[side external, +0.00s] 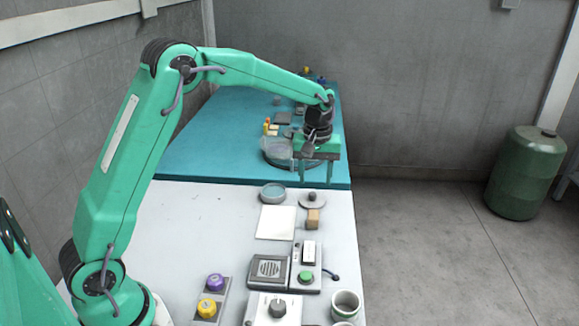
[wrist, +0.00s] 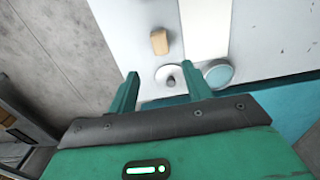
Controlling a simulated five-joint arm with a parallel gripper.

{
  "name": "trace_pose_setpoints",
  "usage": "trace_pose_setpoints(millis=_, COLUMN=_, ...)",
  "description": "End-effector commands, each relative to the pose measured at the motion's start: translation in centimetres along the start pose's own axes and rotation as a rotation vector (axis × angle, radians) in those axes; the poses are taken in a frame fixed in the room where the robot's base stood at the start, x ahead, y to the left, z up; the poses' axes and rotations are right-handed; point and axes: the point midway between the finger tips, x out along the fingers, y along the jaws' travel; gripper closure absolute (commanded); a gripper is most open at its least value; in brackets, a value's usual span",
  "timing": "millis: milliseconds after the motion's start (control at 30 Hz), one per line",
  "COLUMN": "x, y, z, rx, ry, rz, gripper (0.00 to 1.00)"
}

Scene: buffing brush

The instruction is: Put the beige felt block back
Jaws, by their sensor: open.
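A beige block (side external: 313,219), which looks like the felt block, stands on the white bench top just in front of a round pale disc with a grey knob (side external: 312,198). In the wrist view the block (wrist: 159,42) lies beyond my fingertips, past the knobbed disc (wrist: 170,78). My gripper (side external: 318,182) points down over the front edge of the teal mat, behind the disc and apart from the block.
A shallow round dish (side external: 272,193) and a white plate (side external: 276,222) lie left of the block. A speaker box (side external: 268,271), a green-button box (side external: 305,276) and knobs stand nearer. The bench's right edge is close to the block.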

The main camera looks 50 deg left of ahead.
Motion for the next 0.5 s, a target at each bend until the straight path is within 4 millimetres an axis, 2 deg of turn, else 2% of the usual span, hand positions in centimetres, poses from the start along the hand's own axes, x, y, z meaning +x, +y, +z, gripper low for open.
trace_pose_setpoints(millis=267, x=-0.3, y=-0.1, z=0.1, rx=0.006, ry=0.004, rz=0.003, gripper=0.5)
trace_pose_setpoints(millis=500, x=-2.8, y=-1.2, z=1.5, rx=0.061, ry=0.032, rz=0.028, gripper=0.5)
